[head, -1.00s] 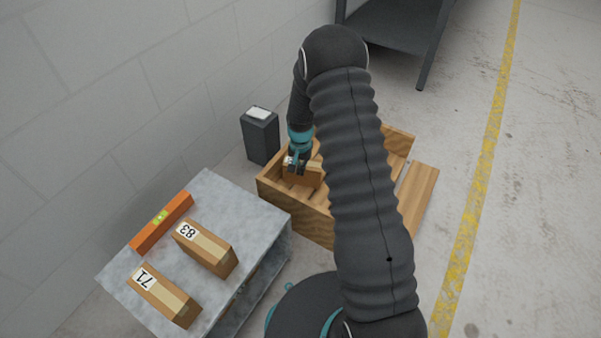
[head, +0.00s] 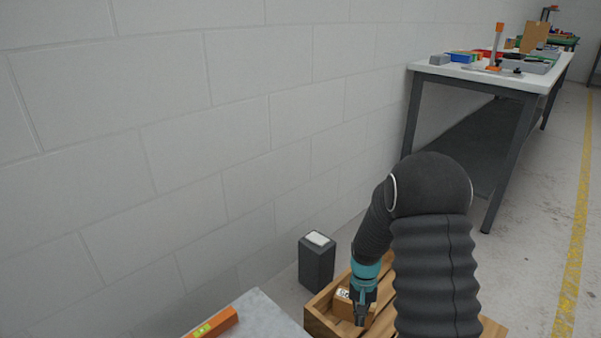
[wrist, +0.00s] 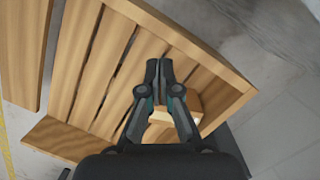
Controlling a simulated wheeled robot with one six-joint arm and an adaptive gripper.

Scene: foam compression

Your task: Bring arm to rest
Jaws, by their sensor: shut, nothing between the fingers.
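My gripper (head: 361,322) is shut and empty, over the wooden crate at the bottom of the head view. In the wrist view my gripper (wrist: 159,66) has its two fingertips together above the slatted floor of the crate (wrist: 92,70). A small brown box with a pale band (head: 342,304) sits in the crate beside the fingers. In the wrist view the box (wrist: 186,112) is partly hidden behind the right finger. My arm hides much of the crate in the head view.
A dark grey post with a white top (head: 317,262) stands left of the crate by the block wall (head: 180,150). A grey slab with an orange level (head: 218,322) is at the bottom. A loaded workbench (head: 490,75) stands at the back right. Floor at right is clear.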

